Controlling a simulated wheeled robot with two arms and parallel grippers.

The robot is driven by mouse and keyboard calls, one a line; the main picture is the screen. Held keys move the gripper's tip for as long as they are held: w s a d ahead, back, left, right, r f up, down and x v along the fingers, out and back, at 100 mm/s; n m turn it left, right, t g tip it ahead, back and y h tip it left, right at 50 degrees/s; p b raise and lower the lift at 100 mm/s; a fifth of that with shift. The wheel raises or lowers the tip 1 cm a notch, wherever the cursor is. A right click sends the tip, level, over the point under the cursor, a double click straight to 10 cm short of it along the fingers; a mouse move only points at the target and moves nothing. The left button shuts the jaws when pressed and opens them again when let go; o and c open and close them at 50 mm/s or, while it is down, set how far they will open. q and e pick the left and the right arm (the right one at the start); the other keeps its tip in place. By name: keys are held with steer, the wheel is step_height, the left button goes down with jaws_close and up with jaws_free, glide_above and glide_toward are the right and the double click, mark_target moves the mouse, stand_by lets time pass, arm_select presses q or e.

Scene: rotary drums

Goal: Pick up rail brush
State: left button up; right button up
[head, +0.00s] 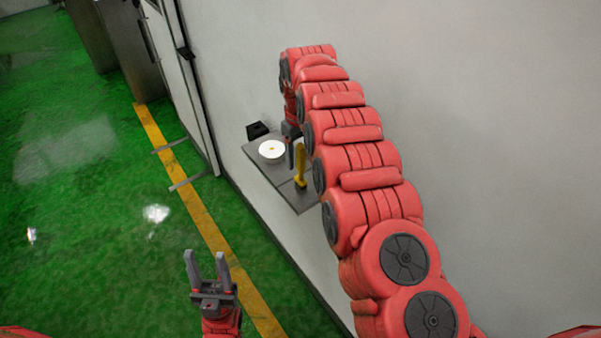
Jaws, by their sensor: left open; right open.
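The brush (301,172), with an upright yellow handle and a dark base, stands on a small grey wall shelf (303,205). I take it to be the rail brush. My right gripper (291,160) is over the shelf at the far end of the red arm, pointing down. It is open, its grey finger close to the left of the yellow handle. I cannot tell whether it touches the handle, and part of the gripper is hidden by its own arm. My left gripper (208,268) is open and empty, well away from the shelf, above the green floor.
A white round item (271,150) lies on the shelf left of the brush. A black box-like item (257,130) is at the shelf's far left corner. The pale wall (480,120) rises right behind the shelf. The green floor (80,220) with its yellow line (185,190) is clear.

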mark_target(301, 164)
steer(key=f+p, duration=0.2)
steer(key=f, duration=0.1)
steer(key=shift+w+d, duration=0.1)
steer(key=shift+d, duration=0.1)
steer(key=shift+f, duration=0.2)
jaws_close()
